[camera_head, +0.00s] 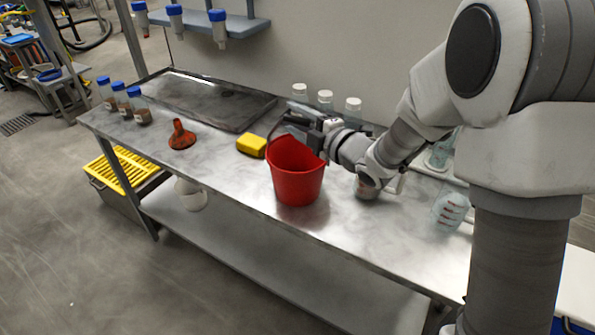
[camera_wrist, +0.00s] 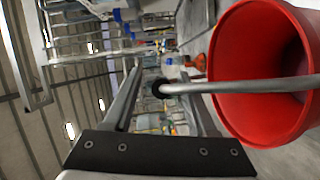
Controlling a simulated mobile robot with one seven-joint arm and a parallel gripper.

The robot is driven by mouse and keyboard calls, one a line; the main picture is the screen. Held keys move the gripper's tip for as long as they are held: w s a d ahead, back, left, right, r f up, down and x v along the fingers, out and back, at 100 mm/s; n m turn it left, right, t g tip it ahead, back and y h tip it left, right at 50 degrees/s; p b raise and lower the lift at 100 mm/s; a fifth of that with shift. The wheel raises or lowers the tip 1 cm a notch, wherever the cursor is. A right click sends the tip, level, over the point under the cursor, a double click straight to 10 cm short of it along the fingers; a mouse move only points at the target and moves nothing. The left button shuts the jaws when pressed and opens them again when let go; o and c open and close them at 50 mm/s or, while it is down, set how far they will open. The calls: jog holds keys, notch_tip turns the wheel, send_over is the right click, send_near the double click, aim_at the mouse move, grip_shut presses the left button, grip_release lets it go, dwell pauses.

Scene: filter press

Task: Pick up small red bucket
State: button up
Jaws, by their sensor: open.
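The small red bucket (camera_head: 296,176) stands upright on the metal table in the head view, just below my gripper. In the wrist view the bucket (camera_wrist: 228,75) fills the right side, with its open mouth facing the camera. Its grey handle (camera_wrist: 240,86) reaches across to the left, and its dark end shows between my two fingers. My gripper (camera_wrist: 160,88) is open around that part of the handle. In the head view my gripper (camera_head: 283,126) is over the bucket's back rim; its fingertips are small and dark there, so contact with the handle cannot be told.
A yellow block (camera_head: 251,145) lies left of the bucket, and an orange funnel (camera_head: 182,135) stands farther left. Several blue-capped bottles (camera_head: 121,97) are at the far left. White-capped bottles (camera_head: 325,100) stand behind my gripper. A clear container (camera_head: 449,210) is to the right.

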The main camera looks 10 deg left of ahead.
jog(key=shift+c, duration=0.3)
grip_shut()
jog(key=shift+r, duration=0.1)
dwell(1.0)
